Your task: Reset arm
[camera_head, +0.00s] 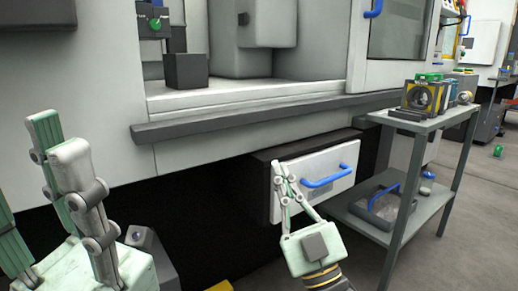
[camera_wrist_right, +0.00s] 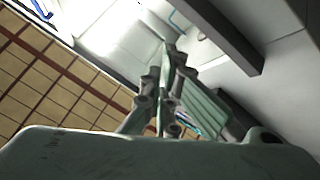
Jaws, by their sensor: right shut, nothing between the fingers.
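My right gripper (camera_head: 281,172) is in the middle of the head view, pointing up, its fingertips closed together with nothing between them. It overlaps the left part of a white drawer front with a blue handle (camera_head: 325,177); whether it touches the drawer is unclear. In the right wrist view the right gripper's fingers (camera_wrist_right: 168,50) meet at the tips. My left gripper (camera_head: 24,158) is large and close at the left edge of the head view, with its fingers spread apart and nothing between them. Part of it is cut off by the frame.
A grey machine ledge (camera_head: 250,118) juts out above the drawer, below an open bay with a dark block (camera_head: 187,71). A grey cart (camera_head: 440,122) at the right carries yellow-and-black parts (camera_head: 424,97) on top and a tray (camera_head: 376,207) below.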

